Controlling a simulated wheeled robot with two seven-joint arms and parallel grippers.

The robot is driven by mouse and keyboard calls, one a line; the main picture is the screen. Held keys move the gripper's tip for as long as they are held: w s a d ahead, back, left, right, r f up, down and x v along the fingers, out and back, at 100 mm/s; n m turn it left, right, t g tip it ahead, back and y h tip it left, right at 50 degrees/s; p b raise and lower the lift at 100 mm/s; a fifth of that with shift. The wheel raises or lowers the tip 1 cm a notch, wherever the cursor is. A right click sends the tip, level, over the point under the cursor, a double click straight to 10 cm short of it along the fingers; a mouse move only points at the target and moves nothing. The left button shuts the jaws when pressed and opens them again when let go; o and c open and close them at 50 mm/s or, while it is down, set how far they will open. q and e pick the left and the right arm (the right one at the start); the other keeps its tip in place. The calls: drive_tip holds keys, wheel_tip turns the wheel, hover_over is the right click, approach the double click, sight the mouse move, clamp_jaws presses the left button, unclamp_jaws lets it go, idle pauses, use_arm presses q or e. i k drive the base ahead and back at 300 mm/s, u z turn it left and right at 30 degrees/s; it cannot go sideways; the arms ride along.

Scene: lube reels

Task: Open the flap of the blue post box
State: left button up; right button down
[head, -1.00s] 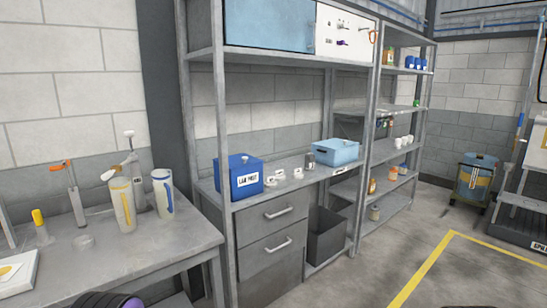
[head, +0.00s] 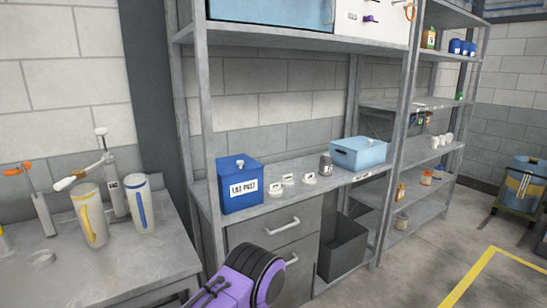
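The blue post box (head: 239,198), with a white label reading "LAB POST", stands on the grey workbench shelf behind the left upright of the rack. A small pale knob (head: 240,163) sits on its top. The top looks closed. A purple and black part of my arm shows at the bottom centre, below and in front of the box and apart from it. Neither gripper's fingers are in view.
Small white labelled pieces (head: 288,180), a dark grey jar (head: 325,165) and a light blue bin (head: 358,154) are right of the box. Drawers (head: 272,236) lie below. A rack upright (head: 210,170) stands at its left. A side table (head: 110,265) holds jugs and pumps.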

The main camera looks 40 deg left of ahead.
sight(227, 166)
drive_tip(key=u, duration=0.2)
drive_tip(key=i, duration=0.85)
drive_tip(key=u, duration=0.95)
drive_tip(key=i, duration=0.5)
drive_tip(key=u, duration=0.5)
